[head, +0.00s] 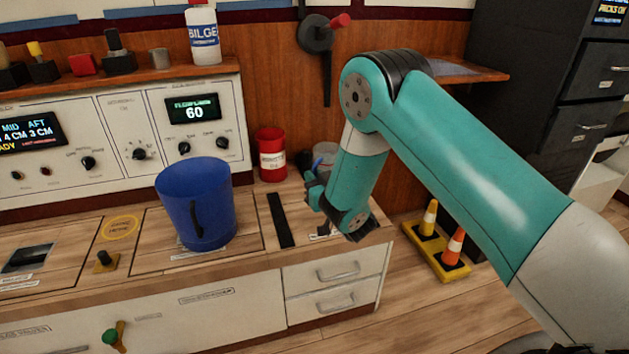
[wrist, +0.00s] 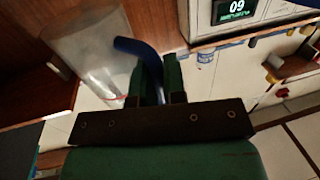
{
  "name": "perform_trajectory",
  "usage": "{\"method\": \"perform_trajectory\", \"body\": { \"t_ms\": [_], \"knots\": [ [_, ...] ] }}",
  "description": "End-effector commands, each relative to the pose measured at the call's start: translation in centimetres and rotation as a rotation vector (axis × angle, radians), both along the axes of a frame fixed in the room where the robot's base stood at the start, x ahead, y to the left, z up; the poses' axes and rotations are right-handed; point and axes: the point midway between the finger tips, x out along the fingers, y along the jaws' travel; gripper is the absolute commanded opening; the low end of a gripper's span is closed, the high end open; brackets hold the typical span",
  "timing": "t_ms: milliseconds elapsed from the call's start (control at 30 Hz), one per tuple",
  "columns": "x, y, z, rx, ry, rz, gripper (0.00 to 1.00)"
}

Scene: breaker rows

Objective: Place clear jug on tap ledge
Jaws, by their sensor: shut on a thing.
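My gripper (wrist: 158,80) is shut on the blue handle (wrist: 140,46) of the clear jug (wrist: 92,52), which shows at the upper left of the wrist view. The jug is see-through, and its outline is faint. In the head view my gripper (head: 317,190) is at the right end of the counter, and my arm hides most of the jug (head: 326,153). A wooden ledge (head: 470,71) sticks out from the wall behind my arm, right of a dark valve with a red handle (head: 340,20). I cannot tell whether it is the tap ledge.
A blue bucket (head: 196,205) and a red can (head: 271,156) stand on the counter (head: 330,262) left of my gripper. A white bottle (head: 204,36) stands on the upper shelf. Yellow and orange cones (head: 440,240) are on the floor at right. Dark drawers (head: 590,110) stand behind.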

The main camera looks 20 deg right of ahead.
Motion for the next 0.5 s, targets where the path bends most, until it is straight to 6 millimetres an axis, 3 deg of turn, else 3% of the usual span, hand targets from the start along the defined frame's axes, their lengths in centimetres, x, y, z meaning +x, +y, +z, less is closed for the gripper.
{"method": "perform_trajectory", "body": {
  "t_ms": [33,100,367,500],
  "knots": [
    [0.0,0.0,2.1,-0.001,0.0,0.0,0.0],
    [0.0,0.0,3.1,-0.001,0.0,0.0,0.0],
    [0.0,-0.1,5.3,0.0,0.0,-0.001,0.0],
    [-0.8,-1.7,5.9,-0.002,0.006,-0.019,0.0]
  ]
}}
